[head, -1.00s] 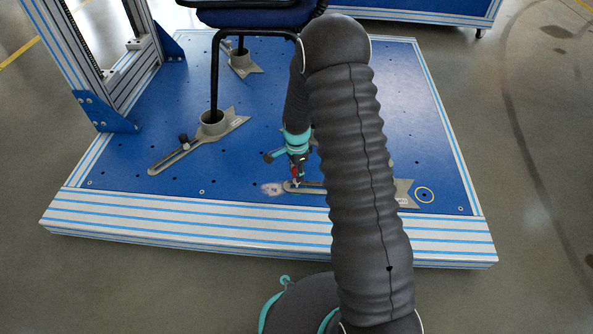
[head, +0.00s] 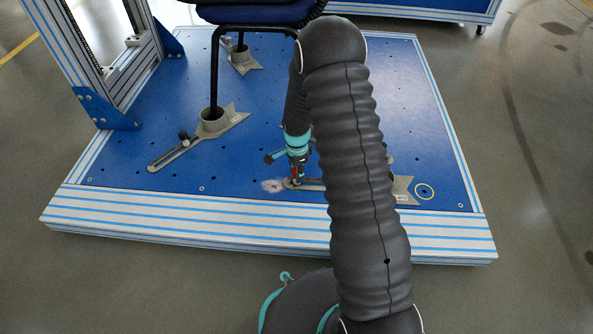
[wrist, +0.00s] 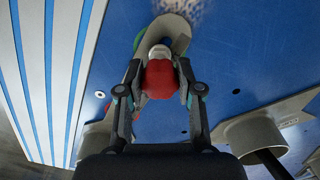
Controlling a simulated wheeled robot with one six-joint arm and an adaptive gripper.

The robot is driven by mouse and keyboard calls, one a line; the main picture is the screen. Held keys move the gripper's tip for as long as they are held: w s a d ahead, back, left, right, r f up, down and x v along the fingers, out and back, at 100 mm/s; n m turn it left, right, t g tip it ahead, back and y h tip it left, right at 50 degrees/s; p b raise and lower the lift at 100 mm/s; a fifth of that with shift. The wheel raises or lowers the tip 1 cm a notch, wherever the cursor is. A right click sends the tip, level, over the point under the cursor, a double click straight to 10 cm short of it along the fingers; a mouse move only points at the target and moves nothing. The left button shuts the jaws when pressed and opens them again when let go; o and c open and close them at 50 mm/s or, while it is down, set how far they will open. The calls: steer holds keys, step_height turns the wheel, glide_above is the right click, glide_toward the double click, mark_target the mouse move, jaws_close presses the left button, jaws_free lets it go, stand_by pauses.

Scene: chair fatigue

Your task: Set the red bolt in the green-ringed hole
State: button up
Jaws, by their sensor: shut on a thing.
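The red bolt (wrist: 160,79) is held between the two fingers of my gripper (wrist: 160,90), red head toward the wrist camera. Its pale shank points at the rounded end of a grey slotted foot (wrist: 176,30). A bit of green (wrist: 137,42) shows beside the shank, partly covered; the hole itself is hidden. In the head view, my gripper (head: 297,174) is over the left end of the near grey foot (head: 291,184), with red between its fingers. I cannot tell whether the bolt's tip touches or enters the hole.
My arm hides the middle of the near foot. Another slotted foot with a dark knob (head: 183,137) and a chair leg (head: 214,80) stand behind left.

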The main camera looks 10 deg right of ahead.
steer(key=shift+f, duration=0.2)
steer(key=o, duration=1.1)
steer(key=shift+o, duration=0.2)
steer(key=shift+r, duration=0.1)
step_height(320, 180, up, 12)
